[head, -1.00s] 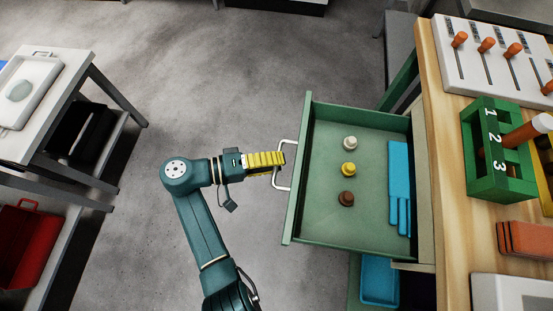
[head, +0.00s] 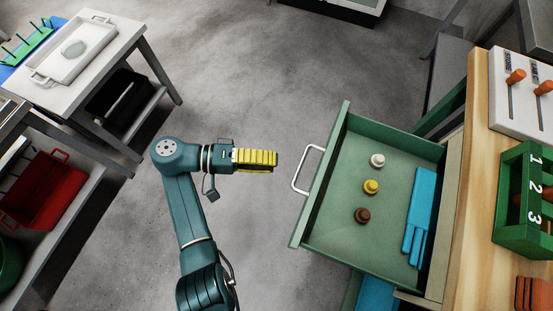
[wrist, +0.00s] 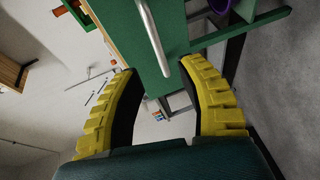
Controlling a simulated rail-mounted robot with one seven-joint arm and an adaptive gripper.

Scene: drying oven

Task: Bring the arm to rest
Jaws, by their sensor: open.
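My gripper (head: 276,160) has yellow ridged fingers and is held out to the right, just left of the open green drawer (head: 336,226). In the head view a gap of bare floor shows between the fingertips and the drawer's handle (head: 307,169). In the wrist view the two fingers (wrist: 156,68) are spread apart with nothing between them, and the silver handle (wrist: 155,35) lies beyond their tips. The drawer holds a white stopper (head: 377,160), a yellow one (head: 371,186), a brown one (head: 362,215) and blue gloves (head: 420,210).
A wooden bench (head: 468,230) at right carries a green numbered rack (head: 511,205) and a white panel with orange knobs (head: 516,115). At left a table (head: 128,45) bears a white tray (head: 43,77); a red bin (head: 50,190) is below. Open floor lies above my arm.

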